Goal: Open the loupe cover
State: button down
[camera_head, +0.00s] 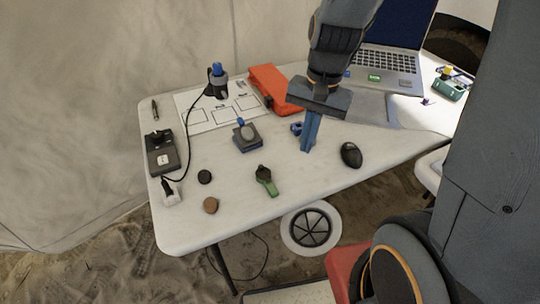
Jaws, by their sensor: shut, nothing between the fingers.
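My gripper (307,149) points down over the middle right of the white table (325,170). Its two blue-grey fingers are together, with nothing seen between them. A small blue ring-like item (296,128) is just left of the fingers, partly hidden; I cannot tell whether they touch. A green item with a dark head (265,180) lies near the front edge, left of and nearer than the fingers. A grey and blue block with a pale round top (246,134) stands farther left. At this size I cannot tell for certain which item is the loupe, or its cover's state.
A black mouse (351,155) lies right of my gripper. A red-orange case (274,88), a marked sheet (206,116) and a laptop (388,65) are behind. A dark cabled device (161,152) stands left. Dark and brown discs (210,205) lie front left.

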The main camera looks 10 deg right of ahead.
jog(key=w+a+m+y+p, duration=0.1)
jog(key=w+a+m+p, duration=0.15)
jog(key=w+m, duration=0.3)
jog(key=m+p, duration=0.1)
jog(key=m, duration=0.1)
send_near(264, 173)
jog(key=w+d+f, duration=0.2)
jog(key=d+f, duration=0.1)
jog(key=w+d+f, duration=0.1)
jog(key=f, duration=0.1)
jog(key=shift+d+f, duration=0.15)
jog(key=shift+d, duration=0.05)
jog(key=a, duration=0.1)
jog(key=a+p, duration=0.1)
jog(key=s+a, duration=0.1)
jog(key=shift+f, duration=0.25)
jog(key=shift+s+a+f, duration=0.1)
jog(key=shift+a, duration=0.4)
